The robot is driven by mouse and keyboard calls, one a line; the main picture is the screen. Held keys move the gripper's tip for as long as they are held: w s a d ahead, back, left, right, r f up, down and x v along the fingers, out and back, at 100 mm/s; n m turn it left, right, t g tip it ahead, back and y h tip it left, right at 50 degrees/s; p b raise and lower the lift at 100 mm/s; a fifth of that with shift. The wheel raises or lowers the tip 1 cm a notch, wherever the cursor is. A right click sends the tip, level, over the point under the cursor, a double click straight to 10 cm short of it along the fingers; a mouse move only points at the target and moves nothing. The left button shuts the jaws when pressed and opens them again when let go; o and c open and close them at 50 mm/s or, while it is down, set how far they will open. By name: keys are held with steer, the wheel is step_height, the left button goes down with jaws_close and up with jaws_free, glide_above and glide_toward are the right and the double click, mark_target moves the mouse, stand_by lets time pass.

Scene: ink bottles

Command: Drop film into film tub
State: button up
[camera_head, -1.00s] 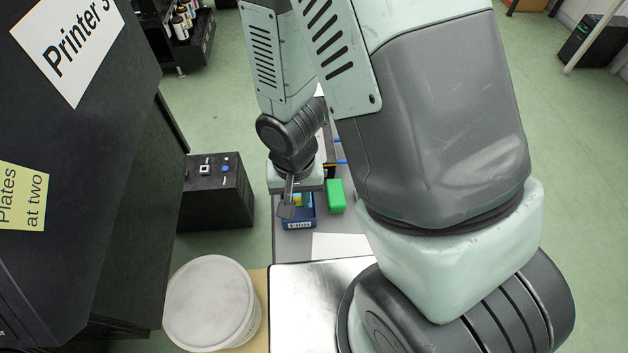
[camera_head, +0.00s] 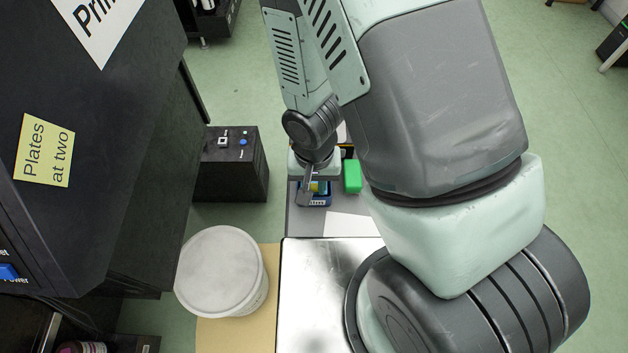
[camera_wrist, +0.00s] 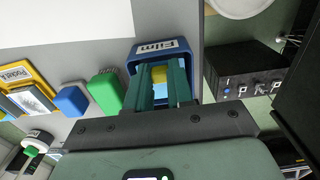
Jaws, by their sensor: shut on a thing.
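The film tub (camera_head: 318,203) is a small blue open box on the grey table in the head view. In the wrist view the tub (camera_wrist: 131,62) shows a white label reading "Film" on one wall. My gripper (camera_wrist: 160,72) points into the tub's opening, its two teal fingers close together. Between the fingers is a yellow and light-blue piece, apparently the film (camera_wrist: 159,75). The fingers hide part of it, and I cannot tell whether it touches the tub's floor. In the head view my gripper (camera_head: 308,186) is at the tub, mostly covered by my wrist.
A green block (camera_head: 352,176) stands beside the tub, with a blue block (camera_wrist: 70,101) and a yellow-edged tray (camera_wrist: 28,78) farther along. A black box with knobs (camera_head: 230,165) and a white lidded bucket (camera_head: 220,272) stand nearby. A black printer (camera_head: 130,130) fills the left.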

stand_by(0.3)
steer(key=o, duration=0.8)
steer(key=shift+o, duration=0.5)
steer(key=shift+o, duration=1)
steer(key=shift+o, duration=0.9)
steer(key=shift+r, duration=3)
